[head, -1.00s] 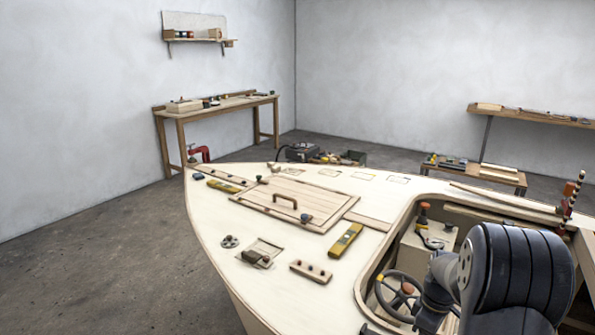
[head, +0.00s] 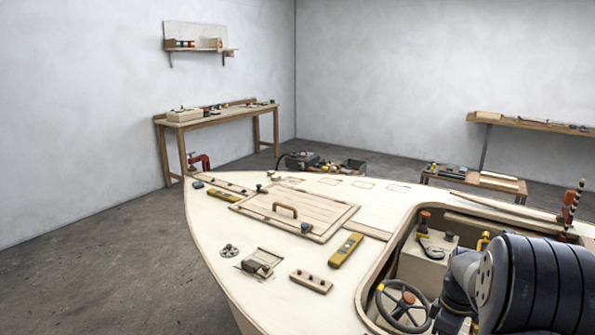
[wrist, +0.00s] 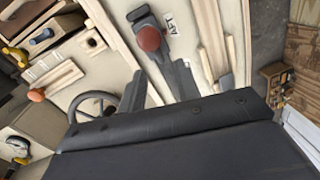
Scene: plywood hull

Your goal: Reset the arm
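My arm (head: 520,285) shows at the lower right of the head view, over the cockpit opening of the hull. Its gripper end is hidden there behind the arm. In the wrist view, my gripper (wrist: 160,85) shows as two grey fingers standing apart, with nothing seen held between them. A lever with a red-orange knob (wrist: 149,38) lies just beyond the fingertips, near an "AFT" label (wrist: 170,22). I cannot tell whether the fingers touch it. The dark body across the bottom of the wrist view hides what is below.
A steering wheel (head: 402,306) stands left of my arm, also in the wrist view (wrist: 90,105). The pale deck (head: 225,285) carries a hatch (head: 325,205), a yellow level (head: 345,250) and a peg block (head: 311,281). A striped stick (head: 577,195) stands at the right.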

